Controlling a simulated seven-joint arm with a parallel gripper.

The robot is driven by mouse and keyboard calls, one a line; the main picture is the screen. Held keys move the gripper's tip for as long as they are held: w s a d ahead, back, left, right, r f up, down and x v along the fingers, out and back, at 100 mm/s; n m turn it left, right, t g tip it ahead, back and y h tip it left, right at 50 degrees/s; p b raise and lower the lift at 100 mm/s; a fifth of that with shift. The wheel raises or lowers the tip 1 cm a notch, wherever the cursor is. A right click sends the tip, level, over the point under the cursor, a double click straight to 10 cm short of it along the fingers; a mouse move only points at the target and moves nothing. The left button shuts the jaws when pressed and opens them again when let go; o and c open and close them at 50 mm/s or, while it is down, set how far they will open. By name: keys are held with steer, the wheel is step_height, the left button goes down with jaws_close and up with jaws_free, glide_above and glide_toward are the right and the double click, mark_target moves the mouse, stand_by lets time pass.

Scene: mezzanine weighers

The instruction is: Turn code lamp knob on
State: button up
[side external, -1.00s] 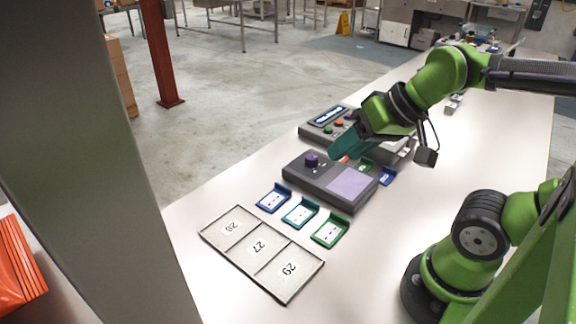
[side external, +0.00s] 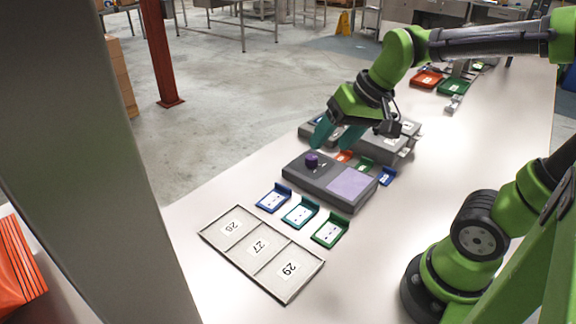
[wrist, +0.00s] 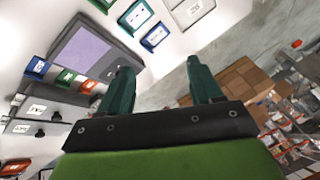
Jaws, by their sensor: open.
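A grey box (side external: 322,190) with a lilac panel (side external: 349,184) stands on the table. A purple knob (side external: 312,160) sits on its top, at the left end. I see no other knob clearly, and no lettering names this one as the code lamp knob. My gripper (side external: 335,138) has two teal fingers, apart and empty. They point down just above and behind the purple knob and do not touch it. In the wrist view the fingers (wrist: 160,80) are spread, and the lilac panel (wrist: 85,50) shows at upper left. The knob does not show there, probably hidden by the left finger.
Blue, teal and green card holders (side external: 300,212) lie in front of the box, before a tray (side external: 233,254) numbered 28, 27, 29. More grey devices (side external: 394,146) and small orange, green and blue holders stand close behind the box.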

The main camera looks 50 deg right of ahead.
steer(key=w+d+f+g, duration=0.2)
steer(key=w+d+g, duration=0.1)
steer(key=w+d, duration=0.45)
steer(key=g+h, duration=0.2)
glide_above(312, 157)
steer(key=shift+n, duration=0.3)
step_height(312, 157, down, 17)
steer(key=shift+w+f, duration=0.1)
steer(key=shift+c, duration=0.3)
steer(key=c, duration=1)
